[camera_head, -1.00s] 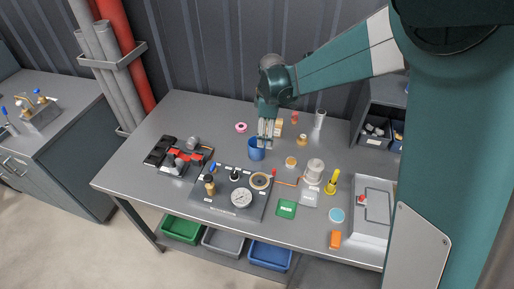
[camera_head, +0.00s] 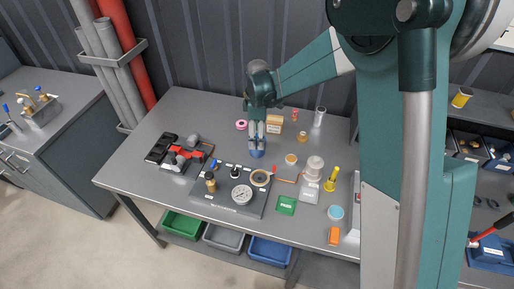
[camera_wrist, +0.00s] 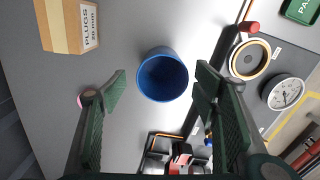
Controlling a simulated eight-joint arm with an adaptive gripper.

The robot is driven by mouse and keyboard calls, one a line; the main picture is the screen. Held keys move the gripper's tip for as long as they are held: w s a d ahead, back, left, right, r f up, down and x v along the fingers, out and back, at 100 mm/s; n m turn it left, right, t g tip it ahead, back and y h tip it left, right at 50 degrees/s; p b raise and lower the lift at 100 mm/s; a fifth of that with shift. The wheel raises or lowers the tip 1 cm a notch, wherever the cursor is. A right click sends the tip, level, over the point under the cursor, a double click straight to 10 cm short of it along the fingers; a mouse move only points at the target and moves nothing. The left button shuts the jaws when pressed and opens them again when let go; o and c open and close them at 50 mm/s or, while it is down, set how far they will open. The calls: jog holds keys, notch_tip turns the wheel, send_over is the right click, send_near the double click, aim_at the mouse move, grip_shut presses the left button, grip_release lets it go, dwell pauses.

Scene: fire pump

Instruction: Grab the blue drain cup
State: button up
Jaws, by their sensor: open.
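The blue drain cup (camera_wrist: 163,93) stands upright on the grey bench, its round mouth facing the wrist camera. In the wrist view it lies between and just beyond the two green finger pads of my gripper (camera_wrist: 157,95), with a gap on each side. My gripper is open and holds nothing. In the head view my gripper (camera_head: 257,143) points down over the cup (camera_head: 257,154), and its fingers hide the cup's upper part. That view does not settle how far the fingertips are above or around the cup.
A cardboard plugs box (camera_wrist: 68,25) stands close to the cup. The panel with the pressure gauge (camera_head: 241,194) lies in front. A pink ring (camera_head: 241,125) sits behind left, and a red-and-black tool (camera_head: 184,154) lies left. Bare bench surrounds the cup.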

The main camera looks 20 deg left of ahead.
jog(key=shift+f, duration=0.95)
jog(key=shift+f, duration=0.15)
jog(key=shift+s+f, duration=0.2)
jog(key=shift+f, duration=2.25)
jog(key=shift+c, duration=0.3)
jog(key=c, duration=1)
